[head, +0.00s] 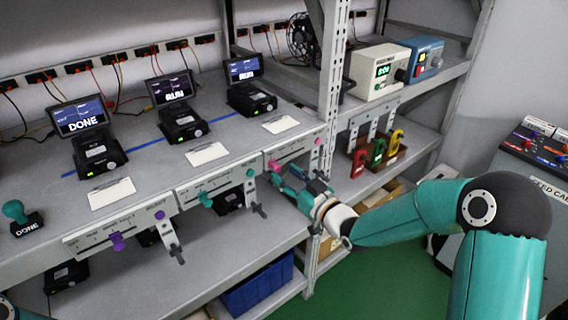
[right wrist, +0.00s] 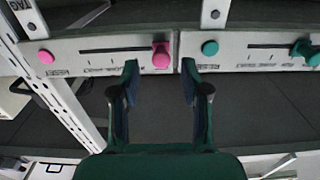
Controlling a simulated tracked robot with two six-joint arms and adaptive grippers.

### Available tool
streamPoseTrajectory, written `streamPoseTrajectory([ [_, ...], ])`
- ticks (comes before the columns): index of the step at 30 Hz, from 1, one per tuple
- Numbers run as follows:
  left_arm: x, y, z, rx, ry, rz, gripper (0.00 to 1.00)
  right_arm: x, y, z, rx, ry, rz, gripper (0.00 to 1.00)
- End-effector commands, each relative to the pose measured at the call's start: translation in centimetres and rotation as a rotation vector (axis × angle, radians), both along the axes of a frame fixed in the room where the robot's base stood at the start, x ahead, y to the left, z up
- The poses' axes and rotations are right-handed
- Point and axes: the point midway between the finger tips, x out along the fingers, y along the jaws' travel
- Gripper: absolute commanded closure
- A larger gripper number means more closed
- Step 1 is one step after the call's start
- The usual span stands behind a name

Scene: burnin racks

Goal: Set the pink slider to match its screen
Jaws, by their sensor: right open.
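The pink slider knob (head: 275,165) sits near the left end of its slot on the right-hand front panel (head: 300,150) in the head view. In the right wrist view the pink slider knob (right wrist: 161,55) is at the slot's right end, with a pink round marker (right wrist: 45,57) at the panel's other side. My right gripper (head: 297,180) is open just in front of this panel. In the wrist view its fingertips (right wrist: 160,68) stand either side of the knob, with gaps. The rightmost screen (head: 243,68) shows small lettering that I cannot read surely. My left gripper is out of view.
A teal slider knob (right wrist: 303,50) and teal marker (right wrist: 209,48) are on the neighbouring panel. A purple slider knob (head: 117,241) is further left. Grey levers (head: 258,210) hang below the panels. A rack post (head: 328,100) stands close by my right gripper.

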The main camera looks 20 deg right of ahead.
Motion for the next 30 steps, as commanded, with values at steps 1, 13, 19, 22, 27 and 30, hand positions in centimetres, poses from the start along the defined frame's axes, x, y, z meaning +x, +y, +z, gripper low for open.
streamPoseTrajectory([
  [1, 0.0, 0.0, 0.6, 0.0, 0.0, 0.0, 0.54, 0.8, 0.4, 0.1, 0.0, 0.002, 0.002, 0.54],
  [13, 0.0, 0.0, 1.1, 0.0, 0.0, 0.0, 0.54, 3.1, 1.2, 0.0, 0.001, 0.001, 0.0, 0.54],
  [19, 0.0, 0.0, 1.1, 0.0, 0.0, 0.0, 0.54, 3.1, 1.2, 0.0, 0.001, 0.001, 0.001, 0.61],
  [22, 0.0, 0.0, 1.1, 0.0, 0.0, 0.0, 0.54, 3.1, 1.2, 0.0, 0.001, 0.001, 0.001, 0.78],
  [27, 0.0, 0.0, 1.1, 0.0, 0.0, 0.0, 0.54, 3.1, 1.2, 0.0, 0.001, 0.001, 0.001, 1.0],
  [30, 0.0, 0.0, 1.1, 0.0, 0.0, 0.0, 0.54, 3.1, 1.2, 0.0, 0.001, 0.001, 0.001, 1.0],
])
